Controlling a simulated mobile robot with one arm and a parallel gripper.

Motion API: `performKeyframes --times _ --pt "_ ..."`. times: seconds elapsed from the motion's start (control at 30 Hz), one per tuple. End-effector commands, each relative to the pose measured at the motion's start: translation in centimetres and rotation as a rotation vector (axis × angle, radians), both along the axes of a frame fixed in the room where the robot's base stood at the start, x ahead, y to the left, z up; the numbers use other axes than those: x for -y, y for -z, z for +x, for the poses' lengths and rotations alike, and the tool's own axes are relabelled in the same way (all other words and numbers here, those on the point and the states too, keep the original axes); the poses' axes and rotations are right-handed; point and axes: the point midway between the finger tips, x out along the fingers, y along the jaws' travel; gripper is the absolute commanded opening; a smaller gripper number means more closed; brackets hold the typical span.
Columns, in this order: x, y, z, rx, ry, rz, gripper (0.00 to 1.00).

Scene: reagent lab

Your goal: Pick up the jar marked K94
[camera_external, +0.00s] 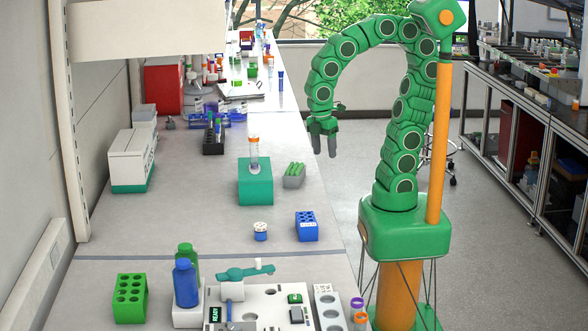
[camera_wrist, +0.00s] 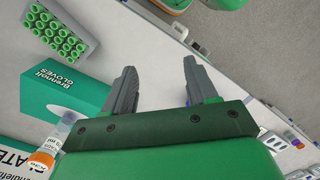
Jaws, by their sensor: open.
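No marking reading K94 is legible in either view. A small jar (camera_external: 260,232) with a white top and blue body stands on the bench in the external view, in front of the green glove box; its label is too small to read. An orange-capped container (camera_external: 253,155) stands upright on the glove box; in the wrist view its orange cap (camera_wrist: 41,160) is at the lower left, with writing I cannot read surely. My gripper (camera_external: 323,149) hangs fingers down, to the right of the bench edge. In the wrist view my gripper (camera_wrist: 160,65) is open and empty.
The green glove box (camera_external: 256,184) stands beside a grey rack of green tubes (camera_external: 294,176). A blue rack (camera_external: 306,227) is right of the small jar. Bottles (camera_external: 186,285) and a white device (camera_external: 270,308) stand nearer the camera.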

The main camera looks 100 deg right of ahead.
Motion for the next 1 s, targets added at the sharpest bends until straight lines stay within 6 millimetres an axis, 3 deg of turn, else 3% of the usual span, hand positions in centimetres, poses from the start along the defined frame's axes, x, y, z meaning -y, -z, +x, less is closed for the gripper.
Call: performKeyframes --times 0.1,0.5,1.0 --pt "-2.0 0.1 3.0 0.013 -0.235 0.027 0.57" --pt "-9.5 1.7 11.5 0.057 -0.995 0.104 0.57" --pt "-20.8 6.2 19.7 0.112 -1.888 0.149 0.57"
